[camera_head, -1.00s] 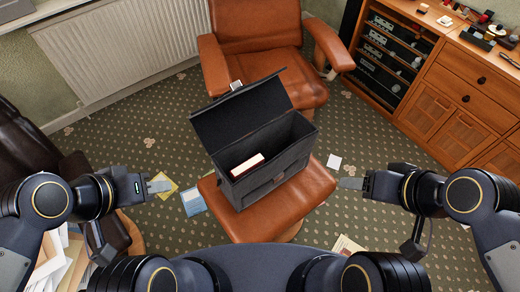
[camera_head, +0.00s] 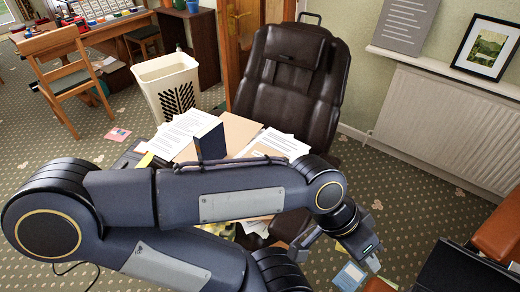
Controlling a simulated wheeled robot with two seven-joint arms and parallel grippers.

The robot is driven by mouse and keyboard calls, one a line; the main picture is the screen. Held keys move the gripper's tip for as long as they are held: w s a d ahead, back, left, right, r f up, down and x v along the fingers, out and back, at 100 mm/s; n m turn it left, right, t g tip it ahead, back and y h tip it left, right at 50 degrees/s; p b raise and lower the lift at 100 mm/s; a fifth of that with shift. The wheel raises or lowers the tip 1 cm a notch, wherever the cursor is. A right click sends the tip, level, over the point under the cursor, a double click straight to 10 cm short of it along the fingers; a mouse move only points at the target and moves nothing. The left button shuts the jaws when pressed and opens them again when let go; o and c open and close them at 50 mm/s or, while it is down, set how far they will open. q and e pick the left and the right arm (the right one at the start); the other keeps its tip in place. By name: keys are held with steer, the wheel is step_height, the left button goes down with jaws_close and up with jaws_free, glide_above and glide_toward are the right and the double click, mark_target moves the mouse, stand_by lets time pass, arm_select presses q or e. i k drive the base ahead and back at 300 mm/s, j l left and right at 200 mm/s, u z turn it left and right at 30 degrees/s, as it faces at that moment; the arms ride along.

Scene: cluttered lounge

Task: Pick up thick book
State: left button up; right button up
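A dark blue book (camera_head: 211,142) stands upright on a heap of papers in front of the brown leather chair; its lower part is hidden by my arm. I cannot tell how thick it is. A light blue booklet (camera_head: 350,277) lies on the carpet at the bottom. My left arm crosses the front of the view, and my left gripper (camera_head: 373,262) hangs over the floor near the booklet, well to the right of the dark blue book. I see nothing held, but its finger gap is unclear. My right gripper is out of view.
Papers and folders (camera_head: 180,135) are piled before the dark leather chair (camera_head: 290,85). A cream basket (camera_head: 168,85) stands behind them. The black briefcase (camera_head: 460,272) is at the lower right, and a radiator (camera_head: 450,125) is at the right wall. Carpet is open near the radiator.

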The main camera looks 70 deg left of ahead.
mark_target(210, 142)
steer(key=u, duration=2.95)
steer(key=i+l+u, duration=0.1)
steer(key=i+u, duration=0.3)
steer(key=i+l+u, duration=0.15)
steer(key=u, duration=0.2)
steer(key=i+l+u, duration=0.2)
steer(key=u, duration=0.45)
